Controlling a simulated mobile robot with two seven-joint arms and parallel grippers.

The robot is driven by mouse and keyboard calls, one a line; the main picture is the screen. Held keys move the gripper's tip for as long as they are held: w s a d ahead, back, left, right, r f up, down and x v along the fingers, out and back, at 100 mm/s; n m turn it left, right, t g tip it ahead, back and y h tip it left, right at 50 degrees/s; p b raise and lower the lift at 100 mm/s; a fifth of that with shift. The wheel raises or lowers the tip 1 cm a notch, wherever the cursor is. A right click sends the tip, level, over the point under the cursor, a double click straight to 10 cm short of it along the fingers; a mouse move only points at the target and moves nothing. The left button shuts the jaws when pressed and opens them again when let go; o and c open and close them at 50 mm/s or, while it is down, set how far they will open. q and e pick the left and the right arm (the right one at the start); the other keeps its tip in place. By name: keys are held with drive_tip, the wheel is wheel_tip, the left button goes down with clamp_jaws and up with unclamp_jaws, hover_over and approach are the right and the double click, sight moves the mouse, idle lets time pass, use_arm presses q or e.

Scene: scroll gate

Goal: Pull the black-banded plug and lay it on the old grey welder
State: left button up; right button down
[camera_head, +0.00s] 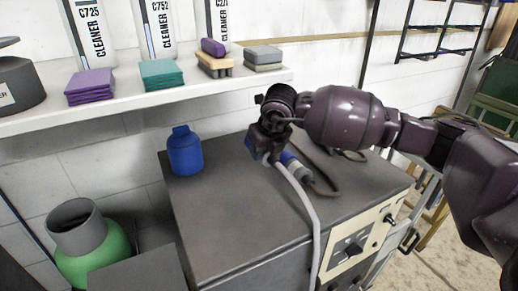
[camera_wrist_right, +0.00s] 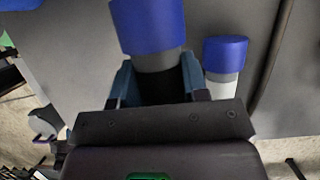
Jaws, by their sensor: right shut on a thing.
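The old grey welder (camera_head: 235,215) is a dark grey box with a pale control panel at the front right. My right gripper (camera_head: 264,150) is low over its top, shut on a plug. In the right wrist view this plug (camera_wrist_right: 148,25) has a blue end, a grey part and a black band between the fingers (camera_wrist_right: 160,88). A pale cable (camera_head: 305,205) runs from the gripper over the welder's front edge. I cannot tell whether the held plug touches the top. A second plug (camera_head: 295,168), blue and white, lies beside the gripper. My left gripper is out of view.
A blue bottle (camera_head: 184,152) stands at the welder's back left corner. A dark cable (camera_head: 325,172) curves over the top from the second plug. A shelf (camera_head: 130,103) with sponges and cleaner bottles runs behind. The welder's left and front top is clear.

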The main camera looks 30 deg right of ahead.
sight(261, 172)
drive_tip(key=shift+w, duration=0.2)
drive_tip(key=shift+f+b, duration=0.45)
drive_tip(key=shift+f, duration=0.4)
wheel_tip(261, 172, down, 2)
drive_tip(key=shift+f+b, duration=0.1)
drive_tip(key=shift+b, duration=0.3)
drive_tip(key=shift+f, duration=0.5)
drive_tip(key=shift+f+b, duration=0.3)
drive_tip(key=shift+b, duration=0.05)
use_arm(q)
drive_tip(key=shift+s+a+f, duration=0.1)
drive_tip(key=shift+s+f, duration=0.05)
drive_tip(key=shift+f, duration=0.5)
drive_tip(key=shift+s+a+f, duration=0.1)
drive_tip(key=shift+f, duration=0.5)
use_arm(e)
drive_tip(key=c, duration=1)
unclamp_jaws()
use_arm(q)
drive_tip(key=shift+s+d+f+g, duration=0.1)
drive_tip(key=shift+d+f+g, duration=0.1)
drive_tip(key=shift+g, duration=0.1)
use_arm(e)
drive_tip(key=o, duration=0.5)
drive_tip(key=shift+c, duration=0.2)
